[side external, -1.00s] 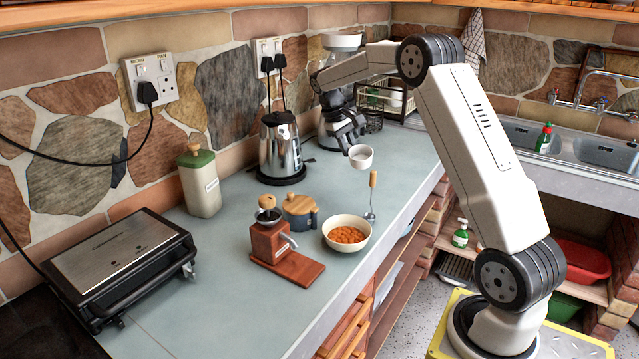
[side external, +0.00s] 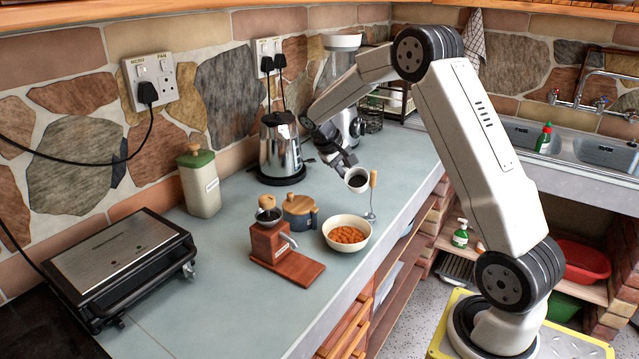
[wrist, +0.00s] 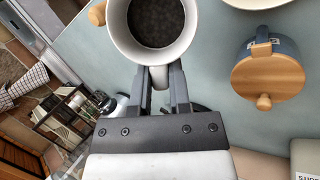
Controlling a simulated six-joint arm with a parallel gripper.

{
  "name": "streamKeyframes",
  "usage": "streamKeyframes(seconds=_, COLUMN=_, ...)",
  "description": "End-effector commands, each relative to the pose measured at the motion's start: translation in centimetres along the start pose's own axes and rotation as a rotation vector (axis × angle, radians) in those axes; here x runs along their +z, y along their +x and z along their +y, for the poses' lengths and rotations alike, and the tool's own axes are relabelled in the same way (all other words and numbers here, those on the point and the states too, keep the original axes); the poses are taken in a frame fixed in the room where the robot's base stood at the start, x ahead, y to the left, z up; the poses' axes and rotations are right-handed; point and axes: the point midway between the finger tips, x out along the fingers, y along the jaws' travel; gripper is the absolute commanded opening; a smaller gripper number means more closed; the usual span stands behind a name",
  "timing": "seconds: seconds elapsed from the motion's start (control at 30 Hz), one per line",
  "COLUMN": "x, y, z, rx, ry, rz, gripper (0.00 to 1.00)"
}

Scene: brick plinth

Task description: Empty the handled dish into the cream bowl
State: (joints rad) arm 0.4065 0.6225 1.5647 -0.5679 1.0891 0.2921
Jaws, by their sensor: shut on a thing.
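My gripper (side external: 344,168) is shut on the handle of the white handled dish (side external: 363,188). The dish is held in the air behind the cream bowl, above the counter, and looks tilted towards the side camera. In the wrist view the dish (wrist: 192,30) shows a dark, grainy filling (wrist: 157,22), with the fingers (wrist: 161,78) closed on its handle. The cream bowl (side external: 346,250) stands upright on the counter and holds an orange-brown food (side external: 347,235). Only a sliver of the bowl's rim (wrist: 255,3) shows at the top of the wrist view.
A wooden-handled utensil (side external: 372,190) stands close beside the dish. A blue pot with a wooden lid (side external: 299,212) and a coffee grinder (side external: 268,245) are left of the bowl. A kettle (side external: 280,150) stands behind. The counter's front edge runs right of the bowl.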

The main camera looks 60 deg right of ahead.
Motion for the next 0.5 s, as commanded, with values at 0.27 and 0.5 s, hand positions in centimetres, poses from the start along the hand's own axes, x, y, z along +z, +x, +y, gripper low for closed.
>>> streamKeyframes(seconds=0.27, x=0.1, y=1.7, z=-1.4, rx=0.030, ry=0.010, rz=0.018, gripper=0.00)
streamKeyframes(seconds=0.5, x=0.3, y=3.1, z=-2.6, rx=0.055, ry=0.020, rz=0.036, gripper=0.00)
